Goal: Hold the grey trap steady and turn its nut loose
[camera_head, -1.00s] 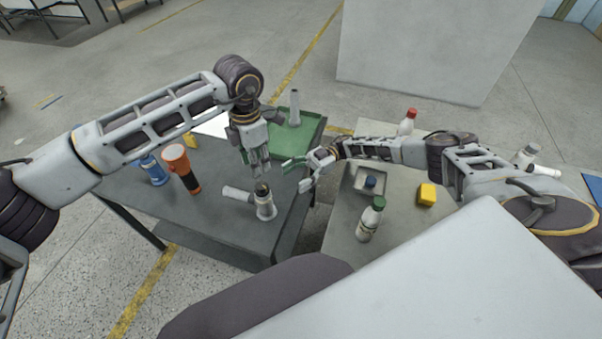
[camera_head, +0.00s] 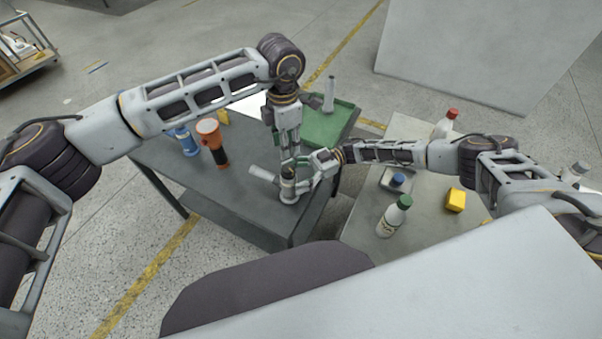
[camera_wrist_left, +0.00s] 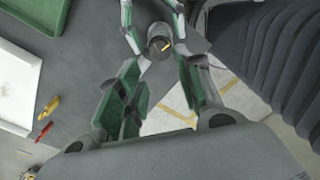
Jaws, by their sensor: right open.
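The grey trap (camera_head: 289,193) stands upright on the dark table, its side pipe (camera_head: 263,173) pointing left. Its round dark top with a yellow mark (camera_wrist_left: 158,44) shows in the left wrist view. My left gripper (camera_head: 290,163) points down just above the trap; its green-padded fingers (camera_wrist_left: 158,68) are apart with nothing between them clamped. My right gripper (camera_head: 300,177) reaches in from the right at the trap. Its open fingers (camera_wrist_left: 154,22) lie on either side of the trap in the left wrist view. The nut is hard to make out behind the fingers.
A green tray (camera_head: 347,122) holds a grey tube (camera_head: 330,94). The right table holds a green-capped bottle (camera_head: 390,220), a yellow block (camera_head: 456,200) and a blue-capped jar (camera_head: 398,180).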

